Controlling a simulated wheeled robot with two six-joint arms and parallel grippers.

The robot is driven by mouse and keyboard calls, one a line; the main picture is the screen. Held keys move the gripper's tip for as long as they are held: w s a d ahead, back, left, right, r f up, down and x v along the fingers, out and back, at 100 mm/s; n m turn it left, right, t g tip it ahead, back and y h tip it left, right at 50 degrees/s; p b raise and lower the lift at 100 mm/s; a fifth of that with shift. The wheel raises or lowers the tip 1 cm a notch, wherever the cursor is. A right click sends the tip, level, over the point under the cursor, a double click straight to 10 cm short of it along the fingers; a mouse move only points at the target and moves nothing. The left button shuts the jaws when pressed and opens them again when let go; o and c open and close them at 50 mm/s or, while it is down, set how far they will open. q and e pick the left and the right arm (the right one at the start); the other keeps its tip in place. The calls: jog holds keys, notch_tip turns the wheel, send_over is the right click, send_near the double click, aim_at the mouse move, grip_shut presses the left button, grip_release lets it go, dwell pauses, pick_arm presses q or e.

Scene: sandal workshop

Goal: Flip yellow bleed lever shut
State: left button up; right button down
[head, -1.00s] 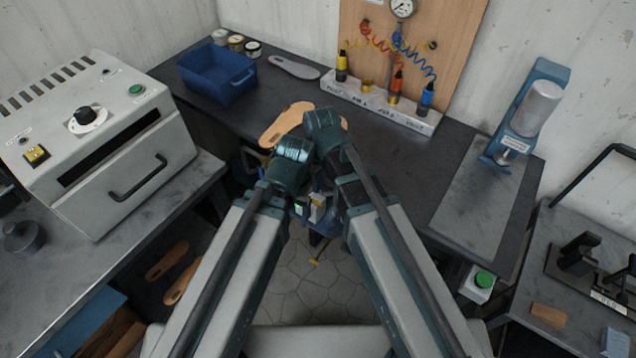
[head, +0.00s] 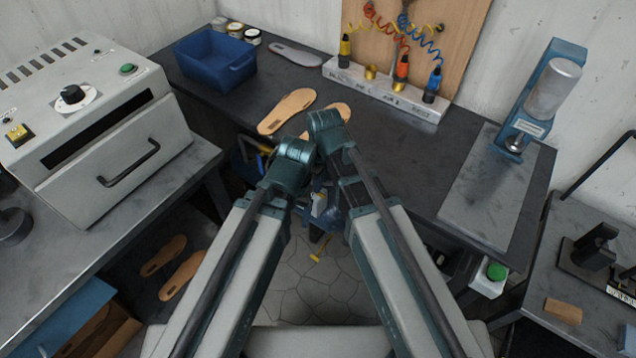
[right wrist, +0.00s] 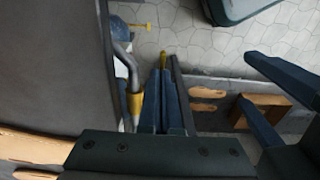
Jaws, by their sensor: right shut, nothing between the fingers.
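A small yellow lever-like piece (head: 320,251) shows low under the bench in the head view, above the floor. It also shows in the right wrist view as a yellow T-shaped piece (right wrist: 139,25) beside a blue part. My right gripper (right wrist: 163,72) is shut and empty. Another yellow tip (right wrist: 163,60) shows just beyond its fingers; I cannot tell if they touch. A yellow sleeve (right wrist: 135,105) sits on a bent grey pipe beside the fingers. Which yellow piece is the bleed lever is unclear.
The dark workbench (head: 395,165) edge is close to my wrists, with tan insoles (head: 287,110) on it. An oven (head: 95,120) stands left, a press (head: 540,95) right. A blue bin (head: 215,65) is at the back. Tiled floor (head: 305,285) shows between my arms.

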aim_at(322, 193)
jog(key=shift+s+d+f+t+y+b, duration=0.25)
jog(key=shift+s+f+t+y+b, duration=0.05)
jog(key=shift+f+y+b, duration=0.1)
jog(key=shift+w+f, duration=0.1)
jog(key=shift+f, duration=0.1)
jog(key=shift+d+f+b, duration=0.15)
jog(key=shift+f+b, duration=0.75)
jog(key=shift+b, duration=0.2)
jog(key=shift+f, duration=0.15)
jog(key=shift+s+d+r+p, duration=0.2)
jog(key=shift+s+r+p, duration=0.15)
jog(key=shift+r, duration=0.2)
jog(key=s+d+r+p, duration=0.4)
jog(key=d+r+p, duration=0.1)
jog(key=r+p, duration=0.5)
jog(key=shift+d+r+p, duration=0.35)
jog(key=shift+r+p, duration=0.05)
jog(key=shift+p, duration=0.05)
